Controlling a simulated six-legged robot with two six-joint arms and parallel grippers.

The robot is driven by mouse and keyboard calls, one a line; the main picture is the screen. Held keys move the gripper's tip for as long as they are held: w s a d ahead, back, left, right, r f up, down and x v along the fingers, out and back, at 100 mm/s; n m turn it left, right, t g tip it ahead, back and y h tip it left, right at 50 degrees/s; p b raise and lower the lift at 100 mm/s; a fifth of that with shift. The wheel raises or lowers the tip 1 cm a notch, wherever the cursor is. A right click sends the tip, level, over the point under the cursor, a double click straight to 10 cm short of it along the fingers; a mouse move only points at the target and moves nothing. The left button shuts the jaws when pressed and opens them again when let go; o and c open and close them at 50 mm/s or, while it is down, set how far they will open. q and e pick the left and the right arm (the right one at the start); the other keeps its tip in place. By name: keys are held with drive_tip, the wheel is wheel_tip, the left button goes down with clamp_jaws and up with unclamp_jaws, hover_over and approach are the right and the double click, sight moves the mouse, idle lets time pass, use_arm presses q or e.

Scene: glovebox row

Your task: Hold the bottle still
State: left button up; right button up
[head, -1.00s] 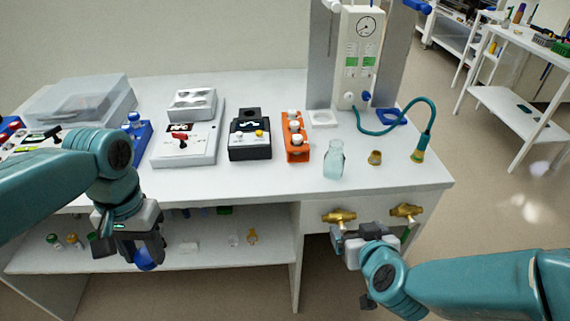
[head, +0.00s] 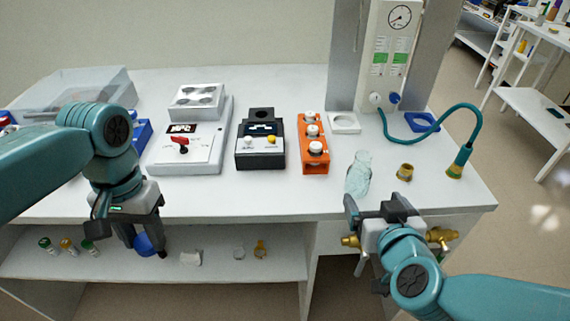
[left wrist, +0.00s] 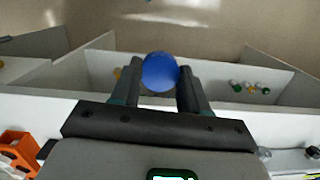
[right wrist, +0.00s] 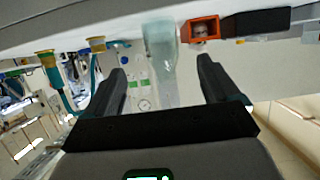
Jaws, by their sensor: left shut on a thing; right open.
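The clear glass bottle (head: 359,174) stands upright on the bench near its front edge, right of the orange rack. My right gripper (head: 377,203) is open and empty, just in front of and below the bottle in the head view. In the right wrist view the bottle (right wrist: 161,55) shows beyond and between the open fingers (right wrist: 166,85), apart from them. My left gripper (head: 146,236) is shut on a blue round object (head: 144,244), in front of the bench on the left. The blue object (left wrist: 160,72) also shows between the fingers in the left wrist view.
An orange rack (head: 315,157) with white-capped vials stands left of the bottle. A small brass fitting (head: 404,172) and a teal hose end (head: 456,170) are to its right. Brass valves (head: 440,236) stick out below the bench edge near my right gripper.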

sight(362, 184)
use_arm(q)
drive_tip(key=shift+w+a+f, duration=0.1)
drive_tip(key=shift+w+a, duration=0.05)
drive_tip(key=shift+w, duration=0.2)
drive_tip(key=shift+s, duration=0.2)
drive_tip(key=shift+r+p, duration=0.5)
drive_tip(key=shift+r, duration=0.05)
wheel_tip(362, 184, up, 4)
drive_tip(key=p, duration=0.4)
use_arm(e)
drive_tip(key=w, duration=0.3)
drive_tip(key=shift+a+f, duration=0.1)
drive_tip(key=shift+f, duration=0.05)
use_arm(q)
drive_tip(key=shift+w+r, duration=0.1)
drive_tip(key=shift+r, duration=0.15)
use_arm(e)
drive_tip(key=x, duration=0.3)
drive_tip(key=shift+w+f, duration=0.3)
drive_tip(key=shift+f, duration=0.1)
drive_tip(key=shift+w, duration=0.2)
use_arm(q)
drive_tip(key=shift+p, duration=0.3)
drive_tip(key=shift+r+p, duration=0.4)
drive_tip(key=shift+r, duration=0.05)
use_arm(e)
drive_tip(key=x, duration=0.5)
drive_tip(key=shift+w, duration=0.15)
